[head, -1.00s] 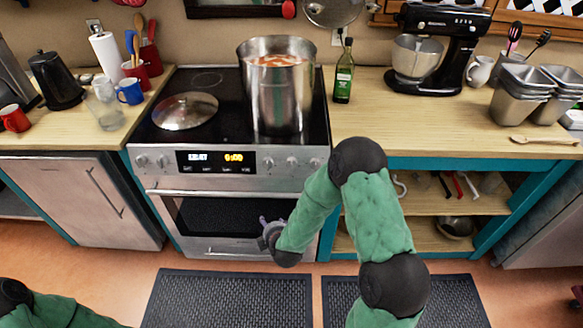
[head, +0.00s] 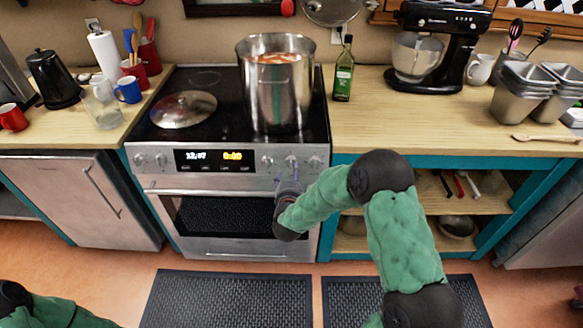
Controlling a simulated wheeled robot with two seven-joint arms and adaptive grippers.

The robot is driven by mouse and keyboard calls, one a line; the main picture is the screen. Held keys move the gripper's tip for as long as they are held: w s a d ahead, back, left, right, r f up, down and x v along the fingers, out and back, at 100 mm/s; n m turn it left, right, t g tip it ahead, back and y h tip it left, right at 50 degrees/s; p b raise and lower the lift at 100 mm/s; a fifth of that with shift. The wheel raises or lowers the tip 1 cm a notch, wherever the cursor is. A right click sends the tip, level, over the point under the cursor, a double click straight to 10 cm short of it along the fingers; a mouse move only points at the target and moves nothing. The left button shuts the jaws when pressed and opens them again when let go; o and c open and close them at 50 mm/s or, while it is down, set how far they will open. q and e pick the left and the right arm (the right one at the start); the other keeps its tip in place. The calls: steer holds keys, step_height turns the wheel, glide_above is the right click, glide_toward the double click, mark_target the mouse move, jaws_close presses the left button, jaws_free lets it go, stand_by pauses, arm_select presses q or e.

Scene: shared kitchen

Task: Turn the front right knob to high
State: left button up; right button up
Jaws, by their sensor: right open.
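The stove (head: 228,190) stands in the middle with a row of knobs on its steel front panel. On the right part of the panel I see a knob (head: 267,162), a second one (head: 291,162) and a rightmost one (head: 315,163). No marks show which is the front right knob. My right gripper (head: 287,168) is open, its fingers pointing up at the panel, just below and around the middle of these three knobs. I cannot tell whether it touches. My left gripper is out of view; only part of that arm shows at the bottom left.
A large pot (head: 276,85) of red food stands on the cooktop's right side and a lid (head: 183,110) lies at the left. The oven handle (head: 215,193) runs below the knobs. An oil bottle (head: 344,70) stands on the right counter. Dark mats (head: 230,298) lie on the floor.

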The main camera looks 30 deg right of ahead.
mark_target(292, 165)
steer(key=b+x, duration=0.2)
steer(key=x, duration=0.3)
steer(key=shift+w+d+f, duration=0.2)
steer(key=shift+w+f, duration=0.05)
steer(key=shift+x, duration=0.8)
steer(key=shift+r, duration=0.1)
steer(key=c, duration=1.1)
